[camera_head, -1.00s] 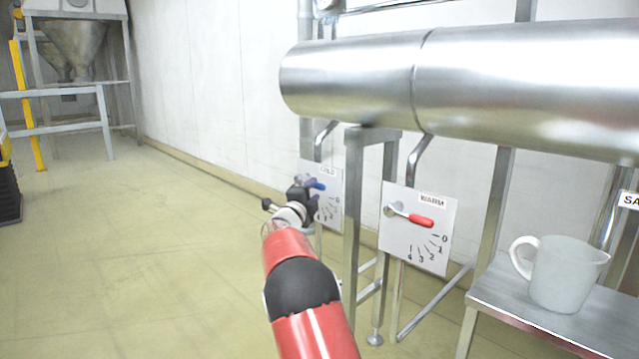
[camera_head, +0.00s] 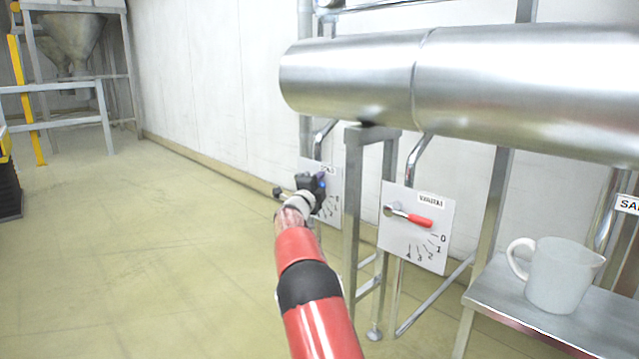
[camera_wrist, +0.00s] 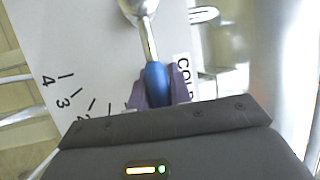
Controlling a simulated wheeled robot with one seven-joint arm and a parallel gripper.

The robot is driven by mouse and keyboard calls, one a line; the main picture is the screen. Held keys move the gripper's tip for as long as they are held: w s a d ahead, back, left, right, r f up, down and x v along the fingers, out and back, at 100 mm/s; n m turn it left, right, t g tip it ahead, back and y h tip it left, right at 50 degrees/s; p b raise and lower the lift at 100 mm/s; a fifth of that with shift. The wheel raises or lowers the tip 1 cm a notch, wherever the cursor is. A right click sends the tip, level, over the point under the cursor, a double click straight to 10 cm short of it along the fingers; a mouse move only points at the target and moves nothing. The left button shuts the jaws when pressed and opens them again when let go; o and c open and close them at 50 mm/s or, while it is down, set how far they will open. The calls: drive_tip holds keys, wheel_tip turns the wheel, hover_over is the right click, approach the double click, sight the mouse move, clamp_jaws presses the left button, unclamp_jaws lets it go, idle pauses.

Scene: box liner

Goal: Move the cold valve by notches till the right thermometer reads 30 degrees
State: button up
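The cold valve is a metal lever with a blue grip (camera_wrist: 157,85) on a white plate, seen close up in the wrist view. Its pivot (camera_wrist: 138,6) is at the top. My gripper (camera_wrist: 158,92) has its purple fingers on either side of the blue grip, with no clear gap. The scale numbers 4 and 3 show to the left; the lower numbers are partly hidden by my gripper. In the head view my gripper (camera_head: 318,185) covers most of the cold plate (camera_head: 333,190). No thermometer is in view.
The warm valve (camera_head: 419,220) with a red grip is to the right, beyond a metal post (camera_head: 353,220). A large steel pipe (camera_head: 480,85) runs above. A white jug (camera_head: 562,275) stands on a metal table (camera_head: 520,305) at right.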

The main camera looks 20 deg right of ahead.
clamp_jaws()
drive_tip(key=f+m+h+b, duration=0.1)
drive_tip(key=b, duration=0.1)
drive_tip(key=f+m+b, duration=0.1)
drive_tip(key=m+b, duration=0.1)
drive_tip(key=b, duration=0.1)
drive_tip(key=f+m+h+b, duration=0.1)
drive_tip(key=m+b, duration=0.1)
drive_tip(key=shift+w+a+g+h+b, duration=0.1)
drive_tip(key=shift+w+g+h+b, duration=0.2)
drive_tip(key=shift+b, duration=0.1)
drive_tip(key=o, duration=0.7)
unclamp_jaws()
drive_tip(key=shift+c, duration=0.2)
drive_tip(key=shift+s, duration=0.1)
drive_tip(key=b+v, duration=0.2)
drive_tip(key=v, duration=0.5)
drive_tip(key=shift+s+a+f, duration=0.2)
drive_tip(key=shift+s+a, duration=0.05)
drive_tip(key=shift+a, duration=0.05)
